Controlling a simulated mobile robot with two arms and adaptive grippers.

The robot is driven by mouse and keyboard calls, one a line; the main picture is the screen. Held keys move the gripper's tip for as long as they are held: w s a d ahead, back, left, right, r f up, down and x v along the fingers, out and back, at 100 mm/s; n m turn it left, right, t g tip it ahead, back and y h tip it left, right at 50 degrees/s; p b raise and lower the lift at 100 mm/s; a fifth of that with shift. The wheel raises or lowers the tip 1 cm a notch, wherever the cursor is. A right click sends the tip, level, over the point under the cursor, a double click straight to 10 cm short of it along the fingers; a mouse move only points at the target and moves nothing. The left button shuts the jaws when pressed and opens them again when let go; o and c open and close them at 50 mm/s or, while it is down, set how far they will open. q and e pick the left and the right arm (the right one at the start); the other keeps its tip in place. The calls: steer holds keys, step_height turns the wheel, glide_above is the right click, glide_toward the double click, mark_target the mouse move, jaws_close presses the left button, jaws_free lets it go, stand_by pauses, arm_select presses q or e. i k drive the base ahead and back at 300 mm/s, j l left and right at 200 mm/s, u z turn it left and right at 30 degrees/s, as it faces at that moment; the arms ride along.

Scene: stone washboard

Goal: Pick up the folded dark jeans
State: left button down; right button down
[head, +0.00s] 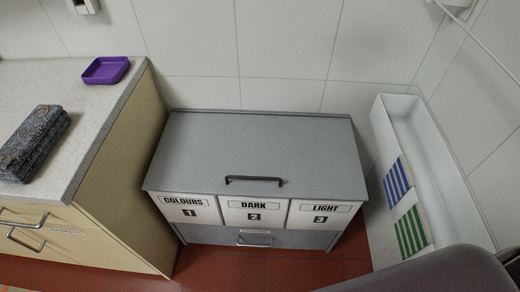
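A folded dark cloth item, which looks like the folded dark jeans (35,141), lies on the pale speckled countertop (88,120) at the left. Its top is dark and its folded edge is speckled blue-grey. It rests near the counter's front edge, above the drawer handles. Neither of my grippers can be made out in the head view. A dark grey rounded part at the lower right looks like part of my own arm, and nothing touches the jeans.
A purple tray (106,70) sits at the counter's back right. A grey lidded sorter (255,150) with bins marked COLOURS, DARK and LIGHT stands right of the counter. A narrow white trough (385,135) with blue- and green-striped pieces runs along the right wall. Red floor shows between.

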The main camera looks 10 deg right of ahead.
mark_target(24, 152)
steer(key=i+j+u, duration=0.2)
steer(key=j, duration=0.2)
steer(key=j+u, duration=0.2)
steer(key=j, duration=0.2)
steer(key=i+j+u, duration=0.1)
steer(key=j+u, duration=0.15)
steer(key=j, duration=0.15)
